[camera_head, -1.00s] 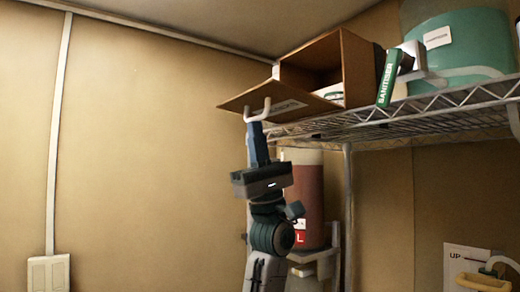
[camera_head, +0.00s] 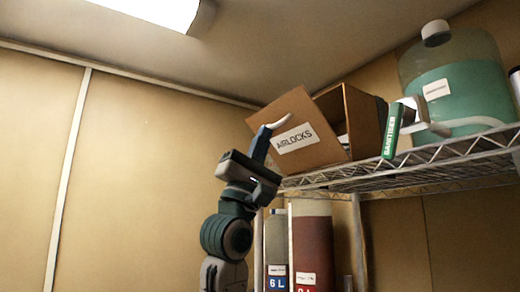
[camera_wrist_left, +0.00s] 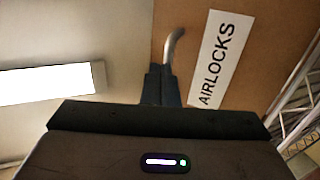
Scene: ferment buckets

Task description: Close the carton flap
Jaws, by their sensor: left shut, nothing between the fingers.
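The brown carton (camera_head: 362,122) sits on the wire shelf with its opening toward the left. Its flap (camera_head: 292,108) bears a white AIRLOCKS label and is tilted up, partly across the opening. A gap shows between the flap and the carton's upper edge. My left gripper (camera_head: 279,123) is shut and empty, its pale fingertip against or very near the flap's outer face, left of the label. In the left wrist view the flap (camera_wrist_left: 255,75) fills the upper right, with the fingertip (camera_wrist_left: 174,45) beside the label. My right gripper is not in view.
The wire shelf (camera_head: 420,160) runs to the right. A green SANITISER box (camera_head: 392,131) stands right of the carton, with a large green-filled jug (camera_head: 460,90) behind. Tall containers (camera_head: 310,235) stand below the shelf. The left side is free wall.

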